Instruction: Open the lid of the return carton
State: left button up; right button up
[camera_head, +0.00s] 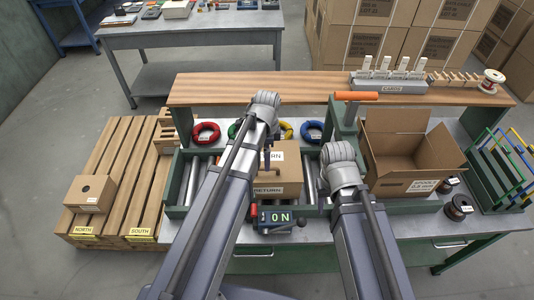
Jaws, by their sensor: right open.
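The return carton (287,180) is a brown box with a RETURN label on its front, on the rollers at the middle of the bench. Its top looks closed, with a white label, but my left arm covers its left part. A slim dark upright piece (267,157) shows against it beside that arm; I cannot tell what it belongs to. My right gripper (347,180) is open, mostly hidden by its own arm, right of the carton and apart from it. My left arm reaches up past the carton's left side; its gripper cannot be made out.
An open carton (408,160) stands to the right, near dark spools (458,207). Coloured wire coils (206,132) lie behind the rollers.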

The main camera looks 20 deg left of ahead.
pick_arm(q)
jog(key=shift+f+b, duration=3.95)
jog(key=shift+f, duration=0.25)
grip_shut()
jog(key=shift+r, duration=0.1)
jog(key=shift+w+a+r+p, duration=0.1)
jog(key=shift+w+r+p, duration=0.1)
jog(key=shift+r+p, duration=0.5)
jog(key=shift+w+r+p, duration=0.2)
jog(key=shift+r+p, duration=0.35)
jog(key=shift+p, duration=0.1)
jog(key=shift+r, duration=0.15)
